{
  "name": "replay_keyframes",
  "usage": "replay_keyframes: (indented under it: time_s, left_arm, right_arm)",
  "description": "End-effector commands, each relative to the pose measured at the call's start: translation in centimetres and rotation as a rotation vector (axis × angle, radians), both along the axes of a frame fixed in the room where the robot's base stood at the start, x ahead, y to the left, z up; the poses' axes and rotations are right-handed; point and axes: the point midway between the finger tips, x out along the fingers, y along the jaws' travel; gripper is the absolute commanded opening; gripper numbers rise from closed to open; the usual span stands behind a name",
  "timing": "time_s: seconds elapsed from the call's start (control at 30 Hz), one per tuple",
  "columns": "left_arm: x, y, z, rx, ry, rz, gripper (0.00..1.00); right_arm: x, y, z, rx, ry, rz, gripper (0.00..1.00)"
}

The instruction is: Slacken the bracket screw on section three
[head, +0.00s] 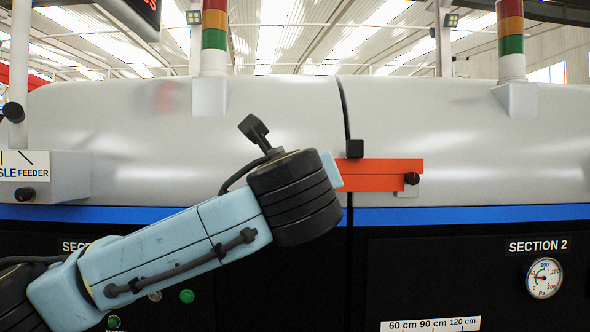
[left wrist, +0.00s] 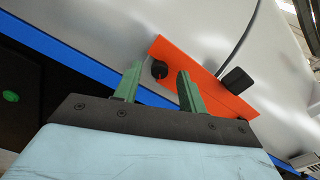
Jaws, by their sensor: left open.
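An orange bracket (head: 380,173) is mounted on the grey machine cover beside a vertical seam. A black screw knob (head: 412,179) sits near its right end. In the left wrist view the bracket (left wrist: 200,78) lies diagonally, and the knob (left wrist: 160,69) appears between my two green fingers. My left gripper (left wrist: 161,72) is open. I cannot tell whether the fingers reach the knob in depth. In the head view my left arm covers the bracket's left end and the fingers are hidden. My right gripper is not in view. No section three label is readable; one label is partly covered.
A black block (head: 355,148) stands at the seam above the bracket. A "SECTION 2" label (head: 537,246) and a pressure gauge (head: 544,278) are on the black panel at right. A feeder box (head: 60,178) sticks out at left. The cover right of the bracket is clear.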

Motion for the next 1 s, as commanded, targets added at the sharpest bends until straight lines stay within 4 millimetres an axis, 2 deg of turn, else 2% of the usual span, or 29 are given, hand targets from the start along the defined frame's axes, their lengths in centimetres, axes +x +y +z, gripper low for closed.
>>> replay_keyframes:
  time_s: [0.37,0.67,1.0]
  left_arm:
    - [0.54,0.01,-0.06,0.000,0.000,0.000,0.40]
    - [0.52,0.00,-0.04,0.000,0.000,0.000,0.01]
    - [0.50,-0.02,-0.16,-0.040,0.000,-0.001,0.00]
  right_arm:
    - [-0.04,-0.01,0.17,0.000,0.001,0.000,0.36]
    - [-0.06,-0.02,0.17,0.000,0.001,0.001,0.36]
    - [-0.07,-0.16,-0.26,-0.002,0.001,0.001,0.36]
